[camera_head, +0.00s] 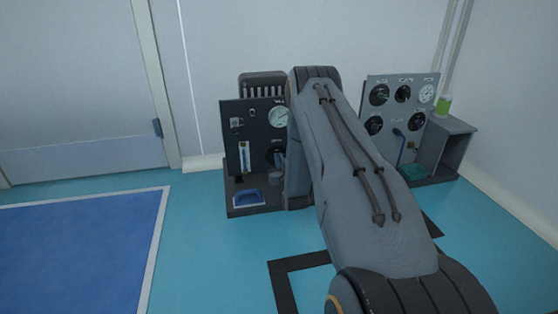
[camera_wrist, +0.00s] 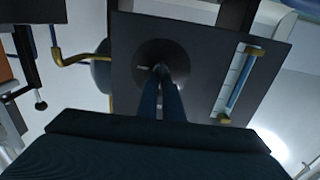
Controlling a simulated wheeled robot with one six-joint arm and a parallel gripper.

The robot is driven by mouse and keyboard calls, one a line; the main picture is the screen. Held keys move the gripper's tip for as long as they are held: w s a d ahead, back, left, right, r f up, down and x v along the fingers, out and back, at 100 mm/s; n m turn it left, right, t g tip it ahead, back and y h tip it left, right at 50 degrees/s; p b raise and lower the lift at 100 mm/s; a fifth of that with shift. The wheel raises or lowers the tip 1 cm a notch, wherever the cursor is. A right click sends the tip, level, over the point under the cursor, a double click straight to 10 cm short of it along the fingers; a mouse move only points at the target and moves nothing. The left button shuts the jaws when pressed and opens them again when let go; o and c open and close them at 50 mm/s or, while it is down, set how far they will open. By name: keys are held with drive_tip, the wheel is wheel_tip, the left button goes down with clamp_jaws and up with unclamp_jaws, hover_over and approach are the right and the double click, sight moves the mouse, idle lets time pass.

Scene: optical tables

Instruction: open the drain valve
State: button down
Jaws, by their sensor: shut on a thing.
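A dark panel (camera_head: 236,112) stands left of my arm in the head view and carries a round black valve plate (camera_head: 272,153). In the wrist view the panel (camera_wrist: 203,58) fills the middle, and the round plate (camera_wrist: 143,55) faces me. My gripper (camera_wrist: 158,72) has its two dark blue fingers together at the plate's centre, shut on a small valve handle (camera_wrist: 143,67). The fingers hide most of the handle, so its angle is unclear. No label that I can read names the valve.
A flow tube (camera_wrist: 237,82) with brass ends is beside the plate; a brass pipe (camera_wrist: 72,60) is on the other side. A grey gauge panel (camera_head: 403,90) stands right of my arm. Floor at left is clear.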

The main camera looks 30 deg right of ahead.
drive_tip(key=shift+m+p, duration=0.3)
drive_tip(key=shift+p, duration=0.05)
drive_tip(key=shift+s+d+f+m+p, duration=0.1)
drive_tip(key=shift+d+f+m+p, duration=0.1)
drive_tip(key=shift+m+p, duration=2)
drive_tip(key=shift+d+f+m+p, duration=0.15)
drive_tip(key=shift+m+p, duration=0.7)
drive_tip(key=shift+m, duration=2.7)
drive_tip(key=shift+s+d+f+m+p, duration=0.1)
drive_tip(key=shift+d+f+m+p, duration=0.1)
drive_tip(key=shift+m+p, duration=2)
drive_tip(key=shift+m+b, duration=0.7)
drive_tip(key=shift+m, duration=0.15)
drive_tip(key=c, duration=1.9)
unclamp_jaws()
